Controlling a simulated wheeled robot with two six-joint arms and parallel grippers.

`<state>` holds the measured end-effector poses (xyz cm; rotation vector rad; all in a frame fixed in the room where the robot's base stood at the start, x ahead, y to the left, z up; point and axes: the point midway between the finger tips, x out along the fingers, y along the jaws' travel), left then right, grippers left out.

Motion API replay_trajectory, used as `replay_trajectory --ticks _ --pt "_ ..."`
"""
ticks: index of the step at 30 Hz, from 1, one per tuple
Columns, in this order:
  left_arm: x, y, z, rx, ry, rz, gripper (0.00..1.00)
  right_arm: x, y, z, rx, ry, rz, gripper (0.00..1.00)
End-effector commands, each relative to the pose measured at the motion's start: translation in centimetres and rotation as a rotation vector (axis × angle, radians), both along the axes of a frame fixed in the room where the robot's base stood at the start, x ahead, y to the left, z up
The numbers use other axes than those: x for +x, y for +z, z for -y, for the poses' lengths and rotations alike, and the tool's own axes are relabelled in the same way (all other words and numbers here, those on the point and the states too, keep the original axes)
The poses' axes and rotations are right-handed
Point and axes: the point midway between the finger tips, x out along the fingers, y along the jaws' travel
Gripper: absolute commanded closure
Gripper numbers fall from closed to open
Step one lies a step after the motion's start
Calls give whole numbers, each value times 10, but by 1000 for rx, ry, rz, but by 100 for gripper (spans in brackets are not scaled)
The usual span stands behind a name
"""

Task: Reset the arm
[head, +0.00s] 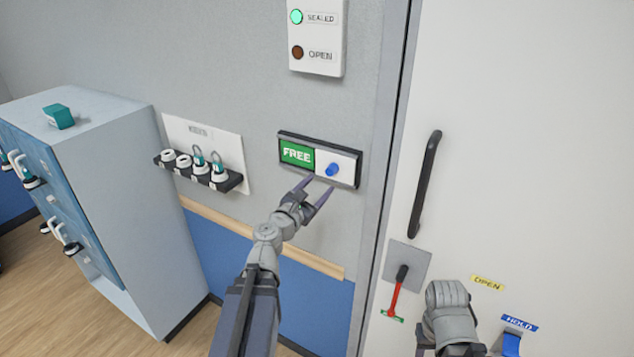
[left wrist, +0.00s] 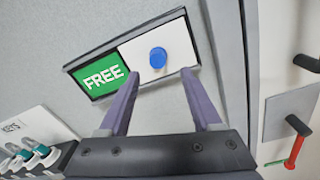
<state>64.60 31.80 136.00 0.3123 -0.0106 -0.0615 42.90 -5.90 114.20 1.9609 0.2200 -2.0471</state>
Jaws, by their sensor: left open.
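My left gripper (head: 318,190) is in front of the wall, just below a panel with a green FREE sign (head: 297,153) and a blue knob (head: 332,169) on a white plate. In the left wrist view its two purple fingers (left wrist: 160,95) are apart with nothing between them. The blue knob (left wrist: 158,58) shows beyond the fingertips, between and above them; I cannot tell the exact distance. My right arm (head: 450,315) shows at the lower right in front of the door; its fingers are not visible.
A white door with a black handle (head: 425,185) stands at the right. On it are a red-handled lever (head: 396,295), an OPEN label (head: 487,283) and a blue HOLD tab (head: 512,342). A shelf with padlocks (head: 200,178) and a grey-blue cabinet (head: 130,200) are at the left.

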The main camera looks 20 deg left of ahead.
Motion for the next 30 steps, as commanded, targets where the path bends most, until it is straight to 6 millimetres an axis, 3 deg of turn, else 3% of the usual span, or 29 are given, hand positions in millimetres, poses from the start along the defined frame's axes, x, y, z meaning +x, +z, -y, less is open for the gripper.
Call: replay_trajectory --ticks 17,20,23,26,30 --pt "-1 -4 8 22 -18 -4 35 0 -2 0 0 0 0 50" --pt "1 -20 37 132 -97 -25 35 0 -11 0 0 0 0 50" --pt "1 -51 89 343 -253 -57 35 0 -25 0 0 1 0 50" --pt "-9 -94 150 612 -458 -84 35 0 -40 0 -1 2 0 50" --pt "-40 -161 222 993 -775 -98 35 0 -62 0 -1 4 1 50"
